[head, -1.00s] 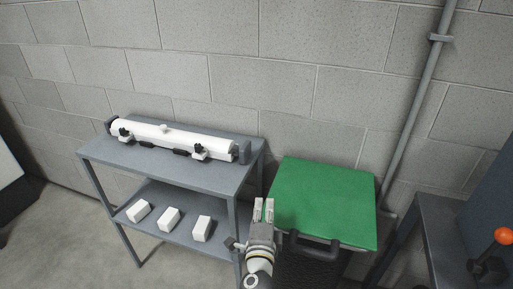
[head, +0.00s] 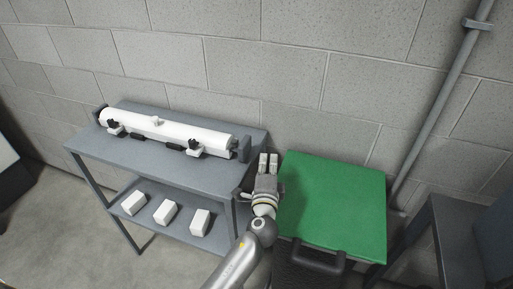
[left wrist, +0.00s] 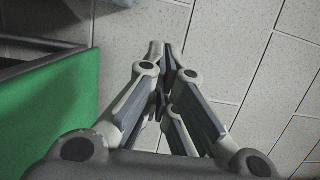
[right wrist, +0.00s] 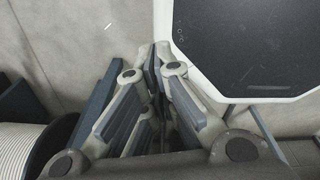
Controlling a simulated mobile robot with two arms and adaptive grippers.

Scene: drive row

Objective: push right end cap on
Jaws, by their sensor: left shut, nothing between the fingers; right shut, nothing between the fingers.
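A long white tube (head: 170,129) lies on the top of a grey table (head: 110,152) against the wall, held by two white clamps with black knobs, the right one (head: 194,149) near its right end. A dark grey end piece (head: 243,149) stands at the tube's right end; I cannot tell whether a separate cap sits there or any gap shows. My left gripper (head: 268,163) is shut and empty, to the right of that end and apart from it. It also shows shut in the left wrist view (left wrist: 163,55). My right gripper (right wrist: 157,58) is shut and empty, seen only in the right wrist view.
Three white blocks, one at the right (head: 200,222), lie on the lower shelf. A grey pipe (head: 440,105) runs up the wall. A white-striped reel (right wrist: 22,150) is near my right wrist.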

